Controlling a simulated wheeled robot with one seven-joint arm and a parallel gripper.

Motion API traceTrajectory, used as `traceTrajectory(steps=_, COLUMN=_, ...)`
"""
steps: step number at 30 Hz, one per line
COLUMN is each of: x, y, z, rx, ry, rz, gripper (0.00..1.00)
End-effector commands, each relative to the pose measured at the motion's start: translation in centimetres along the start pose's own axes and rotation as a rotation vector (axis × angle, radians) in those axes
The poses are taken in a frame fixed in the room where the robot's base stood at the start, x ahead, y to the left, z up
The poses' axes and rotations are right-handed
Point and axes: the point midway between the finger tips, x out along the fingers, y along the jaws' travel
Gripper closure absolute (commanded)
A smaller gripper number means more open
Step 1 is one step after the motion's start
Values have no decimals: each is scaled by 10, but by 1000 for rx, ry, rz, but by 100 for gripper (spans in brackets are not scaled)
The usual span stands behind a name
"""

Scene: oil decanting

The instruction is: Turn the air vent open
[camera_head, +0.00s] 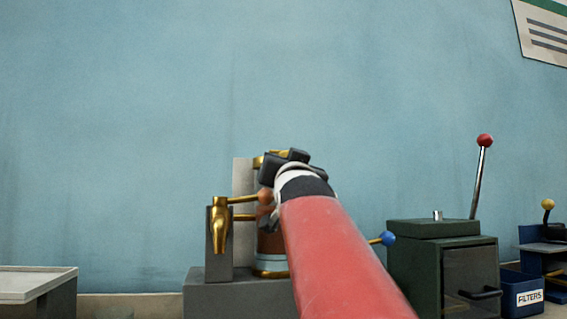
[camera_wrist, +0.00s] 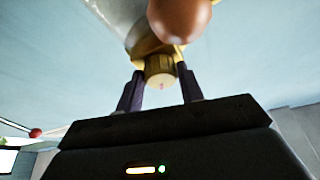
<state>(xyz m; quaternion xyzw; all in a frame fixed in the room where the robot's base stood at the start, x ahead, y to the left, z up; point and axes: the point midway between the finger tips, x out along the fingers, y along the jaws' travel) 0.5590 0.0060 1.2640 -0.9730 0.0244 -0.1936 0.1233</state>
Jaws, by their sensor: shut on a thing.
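The air vent looks to be a small brass knob (camera_wrist: 160,70) on the oil vessel. In the wrist view it sits between the two dark fingers of my gripper (camera_wrist: 160,88), which is shut on it. In the head view my gripper (camera_head: 283,165) is at the top of the copper and brass vessel (camera_head: 271,246), where brass (camera_head: 277,153) shows just behind the jaws. My red arm hides the vessel's right side. How far the vent is turned cannot be told.
A brass tap (camera_head: 219,228) with a brown ball-ended lever (camera_head: 265,196) is left of the vessel. A blue knob (camera_head: 388,238) pokes out right of my arm. A green cabinet (camera_head: 442,270) with a red-tipped lever (camera_head: 484,141) and a blue filters bin (camera_head: 523,292) stand right.

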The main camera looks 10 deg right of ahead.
Motion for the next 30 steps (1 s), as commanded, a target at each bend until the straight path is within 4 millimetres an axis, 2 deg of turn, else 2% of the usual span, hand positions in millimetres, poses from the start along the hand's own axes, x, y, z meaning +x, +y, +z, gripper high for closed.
traceTrajectory(steps=11, x=0, y=-1, z=0, rx=169, ry=1, rz=77, gripper=85)
traceTrajectory(steps=30, x=2, y=-6, z=-3, rx=714, ry=2, rz=302, gripper=85)
